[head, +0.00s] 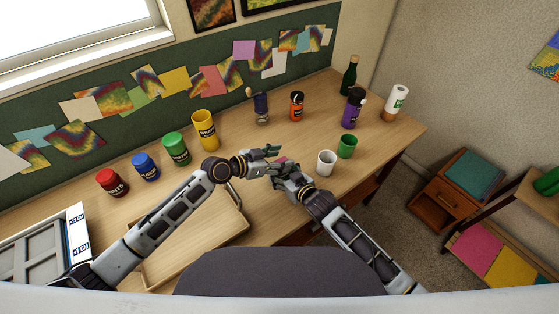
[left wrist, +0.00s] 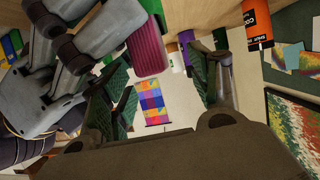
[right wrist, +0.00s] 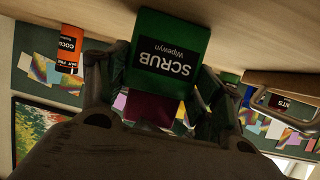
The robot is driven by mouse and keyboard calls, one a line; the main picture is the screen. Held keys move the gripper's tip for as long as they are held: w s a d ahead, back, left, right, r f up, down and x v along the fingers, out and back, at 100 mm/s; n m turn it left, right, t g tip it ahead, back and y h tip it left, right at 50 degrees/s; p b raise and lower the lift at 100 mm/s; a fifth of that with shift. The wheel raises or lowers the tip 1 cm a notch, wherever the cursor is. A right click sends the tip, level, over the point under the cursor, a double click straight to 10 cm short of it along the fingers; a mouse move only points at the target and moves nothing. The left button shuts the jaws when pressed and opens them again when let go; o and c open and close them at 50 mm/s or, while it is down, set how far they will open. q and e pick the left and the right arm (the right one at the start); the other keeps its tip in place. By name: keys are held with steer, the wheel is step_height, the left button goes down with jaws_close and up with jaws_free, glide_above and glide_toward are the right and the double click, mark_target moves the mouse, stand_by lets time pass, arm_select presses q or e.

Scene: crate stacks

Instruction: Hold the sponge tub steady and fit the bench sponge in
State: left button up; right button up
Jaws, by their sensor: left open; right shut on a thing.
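The green sponge tub (right wrist: 168,40), labelled SCRUB, is upright between the fingers of my right gripper (right wrist: 155,85), which is shut on it. The maroon ridged bench sponge (left wrist: 147,45) shows directly above the tub; in the right wrist view the sponge (right wrist: 150,108) meets the tub's rim. I cannot tell how deep it sits. My left gripper (left wrist: 168,88) is open with nothing between its fingers, close beside the sponge. In the head view both grippers meet over the bench and mostly hide tub and sponge.
A wooden tray (head: 195,240) lies on the bench (head: 290,125) below my left arm. Several coloured jars line the back, including a yellow jar (head: 205,130) and an orange jar (head: 297,106). A white cup (head: 326,163) and green cup (head: 347,146) stand close right of the grippers.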

arm_select(q)
steer(key=shift+r, duration=2.8)
arm_select(e)
steer(key=o, duration=1.1)
steer(key=shift+s, duration=0.15)
steer(key=v, duration=1.1)
steer(key=shift+s+d+r, duration=0.2)
steer(key=shift+s, duration=0.1)
